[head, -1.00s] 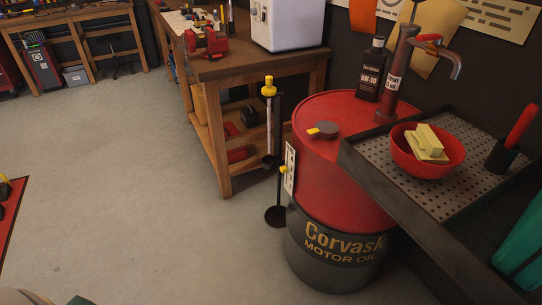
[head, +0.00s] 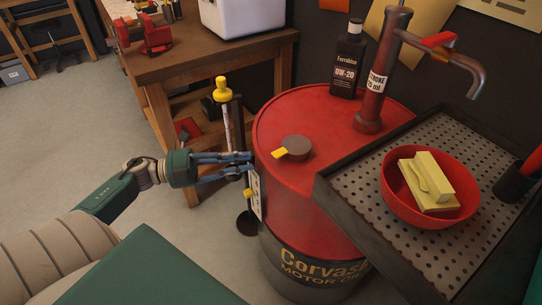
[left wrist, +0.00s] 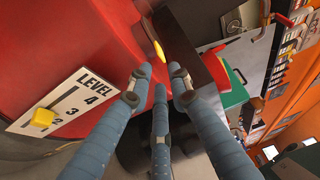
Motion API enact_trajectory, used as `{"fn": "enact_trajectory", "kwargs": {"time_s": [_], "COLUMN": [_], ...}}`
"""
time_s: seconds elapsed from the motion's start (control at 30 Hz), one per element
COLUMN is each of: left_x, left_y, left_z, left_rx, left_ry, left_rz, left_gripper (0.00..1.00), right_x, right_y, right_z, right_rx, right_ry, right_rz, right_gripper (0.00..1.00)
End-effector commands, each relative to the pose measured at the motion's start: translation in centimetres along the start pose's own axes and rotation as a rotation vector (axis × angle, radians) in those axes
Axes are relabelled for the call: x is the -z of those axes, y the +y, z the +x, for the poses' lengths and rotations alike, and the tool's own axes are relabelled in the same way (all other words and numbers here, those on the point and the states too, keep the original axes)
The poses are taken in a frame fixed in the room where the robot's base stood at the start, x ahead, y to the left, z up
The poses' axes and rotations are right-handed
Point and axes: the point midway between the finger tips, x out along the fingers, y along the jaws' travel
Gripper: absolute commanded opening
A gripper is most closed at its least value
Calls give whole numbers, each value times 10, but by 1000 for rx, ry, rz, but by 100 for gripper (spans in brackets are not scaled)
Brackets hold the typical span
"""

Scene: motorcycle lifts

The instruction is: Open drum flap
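The red oil drum (head: 280,200) stands in the middle of the head view. On its top sits a round dark flap (head: 296,147) with a yellow tab (head: 280,153) on its left side; the flap lies flat and looks closed. My left gripper (head: 251,164) is beside the drum's left upper edge, left of and lower than the tab. Its fingers are apart with nothing between them. In the left wrist view the yellow tab (left wrist: 158,51) shows just beyond the fingertips (left wrist: 158,78). My right gripper is not in view.
A black perforated tray (head: 365,185) with a red bowl (head: 470,205) overhangs the drum's right side. An oil bottle (head: 348,62) and a pump (head: 374,95) stand behind the flap. A level plate (left wrist: 62,102) with a yellow slider is on the drum's side.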

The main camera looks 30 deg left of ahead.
Motion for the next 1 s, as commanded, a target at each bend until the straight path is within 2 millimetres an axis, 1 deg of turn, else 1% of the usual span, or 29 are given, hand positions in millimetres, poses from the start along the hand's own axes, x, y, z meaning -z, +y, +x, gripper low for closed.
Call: {"fn": "enact_trajectory", "kwargs": {"time_s": [0.03, 0.07, 0.17, 0.3, 0.4, 0.57, 0.83, 0.87, 0.9, 0.93, 1.0], "left_x": [0, 0, -1, 0, -1, -1, -1, -1, -1, -1, -1], "left_y": [-1, -1, -1, -1, 0, 0, 0, 0, 0, 0, 0], "left_z": [11, 17, 37, 60, 72, 81, 82, 82, 82, 82, 82], "left_rx": [5, 5, 6, 5, 4, 3, 2, 2, 2, 2, 2], "left_ry": [1, 2, -1, -1, -3, -4, -4, -4, -4, -4, -4], "left_rz": [2, 2, 1, 0, -2, -2, -3, -3, -3, -3, -3], "left_gripper": [19, 19, 19, 19, 19, 19, 19, 13, 5, 0, 0], "right_x": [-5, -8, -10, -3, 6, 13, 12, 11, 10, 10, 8], "right_y": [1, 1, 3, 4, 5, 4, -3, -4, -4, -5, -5], "right_z": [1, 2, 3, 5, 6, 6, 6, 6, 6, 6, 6], "right_rx": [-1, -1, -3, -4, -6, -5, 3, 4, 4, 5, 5], "right_ry": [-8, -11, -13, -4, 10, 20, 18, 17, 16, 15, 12], "right_rz": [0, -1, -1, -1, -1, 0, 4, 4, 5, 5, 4], "right_gripper": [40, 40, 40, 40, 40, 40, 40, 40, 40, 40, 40]}}
